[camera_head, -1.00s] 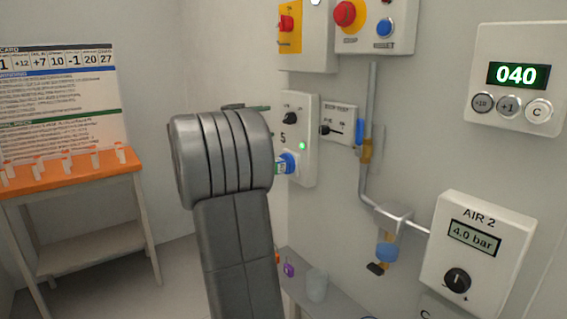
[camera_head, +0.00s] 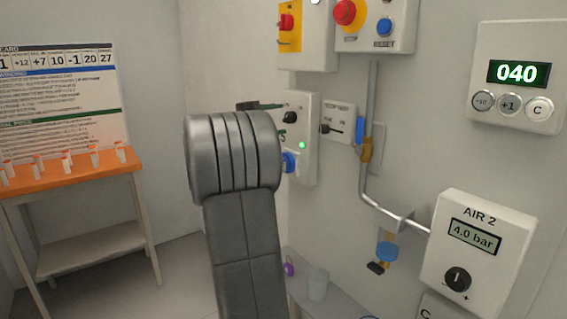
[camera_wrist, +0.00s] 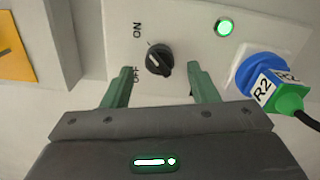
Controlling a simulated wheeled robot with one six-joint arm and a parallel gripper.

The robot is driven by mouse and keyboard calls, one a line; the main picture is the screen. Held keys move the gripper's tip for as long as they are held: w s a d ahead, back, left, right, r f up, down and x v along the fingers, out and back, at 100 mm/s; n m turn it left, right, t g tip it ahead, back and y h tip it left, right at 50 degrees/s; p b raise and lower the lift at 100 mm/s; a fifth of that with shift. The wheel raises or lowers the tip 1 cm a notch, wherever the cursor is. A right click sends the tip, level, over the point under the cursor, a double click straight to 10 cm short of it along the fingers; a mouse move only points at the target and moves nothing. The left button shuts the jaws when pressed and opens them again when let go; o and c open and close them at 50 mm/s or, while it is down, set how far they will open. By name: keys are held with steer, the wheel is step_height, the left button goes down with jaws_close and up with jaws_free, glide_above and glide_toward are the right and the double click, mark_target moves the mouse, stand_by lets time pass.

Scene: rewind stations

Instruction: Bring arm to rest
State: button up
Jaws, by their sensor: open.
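My gripper (camera_wrist: 157,84) is open in the wrist view, its two green fingers apart with nothing between them. They point at a grey panel (camera_wrist: 190,20) with a black rotary knob (camera_wrist: 158,60) marked ON and OFF. The fingers look short of the knob; contact cannot be told. In the head view my arm is raised in front of the wall and hides most of the gripper (camera_head: 262,106). The same knob (camera_head: 290,118) shows just right of it.
A lit green lamp (camera_wrist: 225,27) and a blue socket (camera_wrist: 262,75) with a green plug labelled R2 (camera_wrist: 288,98) sit right of the knob. A metal pipe (camera_head: 372,90) and AIR 2 box (camera_head: 478,260) are further right. An orange-topped table (camera_head: 75,182) stands left.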

steer(key=shift+x, duration=1.1)
steer(key=shift+w+d+r+p, duration=0.15)
steer(key=shift+r+p, duration=0.05)
steer(key=shift+p, duration=0.3)
steer(key=shift+r+n+p, duration=0.1)
steer(key=shift+n+p, duration=0.8)
steer(key=n+p, duration=0.3)
steer(key=p, duration=0.1)
steer(key=n+p, duration=0.4)
steer(key=p, duration=0.2)
steer(key=shift+n+p, duration=0.4)
steer(key=n+p, duration=0.6)
steer(key=p, duration=0.5)
steer(key=shift+n, duration=0.4)
steer(key=shift+f+n+p, duration=0.2)
steer(key=shift+n+p, duration=0.4)
steer(key=shift+p, duration=0.25)
steer(key=shift+f+n, duration=0.15)
steer(key=shift+n, duration=0.15)
